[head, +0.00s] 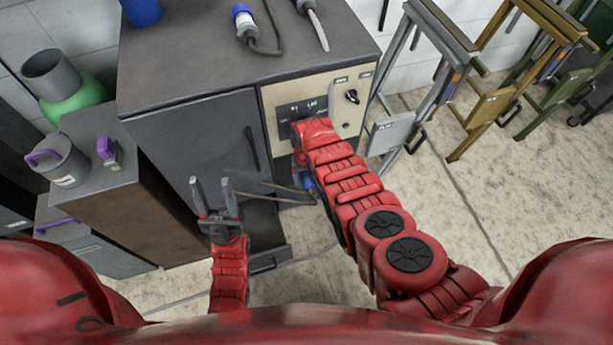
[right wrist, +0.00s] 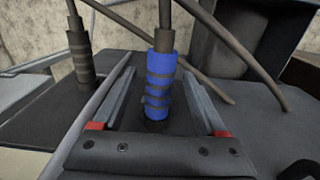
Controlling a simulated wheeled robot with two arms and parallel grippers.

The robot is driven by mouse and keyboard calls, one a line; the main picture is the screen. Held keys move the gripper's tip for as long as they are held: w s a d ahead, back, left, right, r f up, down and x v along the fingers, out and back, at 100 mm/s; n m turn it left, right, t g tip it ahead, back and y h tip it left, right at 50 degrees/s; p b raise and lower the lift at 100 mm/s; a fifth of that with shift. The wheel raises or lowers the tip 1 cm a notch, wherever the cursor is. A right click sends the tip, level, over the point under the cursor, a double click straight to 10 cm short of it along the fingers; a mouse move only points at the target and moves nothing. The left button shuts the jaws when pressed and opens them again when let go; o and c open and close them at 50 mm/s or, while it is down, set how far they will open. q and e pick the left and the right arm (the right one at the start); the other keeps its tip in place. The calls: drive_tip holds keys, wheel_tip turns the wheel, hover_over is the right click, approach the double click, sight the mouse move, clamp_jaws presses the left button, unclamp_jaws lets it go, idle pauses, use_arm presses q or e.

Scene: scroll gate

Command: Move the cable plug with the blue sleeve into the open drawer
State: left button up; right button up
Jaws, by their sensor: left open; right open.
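The cable plug with the blue sleeve (right wrist: 160,82) stands upright in the right wrist view, its cable running up. My right gripper (right wrist: 158,73) is open, with one finger on each side of the sleeve; I cannot tell whether they touch it. In the head view a bit of blue (head: 308,183) shows beside my right arm, which hides the right gripper. The open drawer (head: 268,258) is low at the cabinet's front, dark inside and partly hidden by my left gripper (head: 211,182). That gripper is open and empty before the cabinet door.
A dark-sleeved plug (right wrist: 78,52) stands left of the blue one, with cables crossing around. The grey cabinet (head: 195,60) carries a blue-and-white connector (head: 243,20) on top. A wooden-sided unit (head: 150,210) stands left; folding frames (head: 395,130) stand right.

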sight(311, 191)
clamp_jaws()
idle(0.6)
idle(0.6)
drive_tip(key=shift+s+p, duration=0.2)
drive_tip(key=shift+p, duration=0.15)
idle(1.2)
drive_tip(key=shift+s+d+r+p, duration=0.15)
drive_tip(key=shift+s+p, duration=0.1)
drive_tip(key=shift+p, duration=0.25)
drive_tip(key=shift+s+d+p, duration=0.2)
drive_tip(key=shift+s+p, duration=0.4)
drive_tip(key=shift+p, duration=0.3)
drive_tip(key=shift+s+d+p, duration=0.15)
drive_tip(key=shift+s+p, duration=0.4)
drive_tip(key=shift+p, duration=0.35)
drive_tip(key=shift+s+d+p, duration=0.25)
drive_tip(key=shift+s+p, duration=0.4)
drive_tip(key=shift+p, duration=0.15)
